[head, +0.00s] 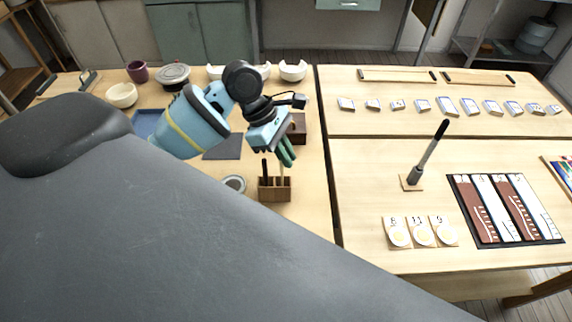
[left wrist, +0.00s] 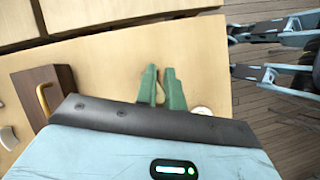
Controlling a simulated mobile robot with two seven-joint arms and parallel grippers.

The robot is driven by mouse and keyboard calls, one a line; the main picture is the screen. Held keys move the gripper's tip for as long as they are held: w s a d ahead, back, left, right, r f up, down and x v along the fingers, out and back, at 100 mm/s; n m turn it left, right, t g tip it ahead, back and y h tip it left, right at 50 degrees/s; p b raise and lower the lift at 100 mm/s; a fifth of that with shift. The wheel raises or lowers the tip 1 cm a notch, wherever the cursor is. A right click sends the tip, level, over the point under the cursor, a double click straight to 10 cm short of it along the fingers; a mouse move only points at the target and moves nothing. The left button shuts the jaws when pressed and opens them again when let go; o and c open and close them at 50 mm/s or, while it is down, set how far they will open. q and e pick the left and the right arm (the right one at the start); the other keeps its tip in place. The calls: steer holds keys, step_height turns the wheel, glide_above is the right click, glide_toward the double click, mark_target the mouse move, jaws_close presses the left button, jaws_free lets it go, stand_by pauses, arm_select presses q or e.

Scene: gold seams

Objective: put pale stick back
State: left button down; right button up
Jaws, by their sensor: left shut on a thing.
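My left gripper (head: 287,152) has green fingers and is over the small brown wooden holder (head: 275,191) in the head view. It is shut on the pale stick (head: 282,172), whose thin lower part shows below the fingertips and reaches down to the holder's right part. I cannot tell how deep its end sits in a slot. A dark stick (head: 265,168) stands upright in the holder's left part. In the left wrist view the green fingertips (left wrist: 162,88) are close together, and the stick is hard to make out between them. My right gripper is not in view.
A round grey-rimmed dish (head: 234,184) lies left of the holder. A brown box (head: 297,128) stands behind it, and a dark mat (head: 222,147) lies behind left. Bowls (head: 292,71) line the back. The right table holds a dark upright tool (head: 430,150) and several cards.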

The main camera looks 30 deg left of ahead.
arm_select(q)
steer(key=shift+f, duration=2)
steer(key=c, duration=1.5)
jaws_free()
steer(key=v, duration=1.2)
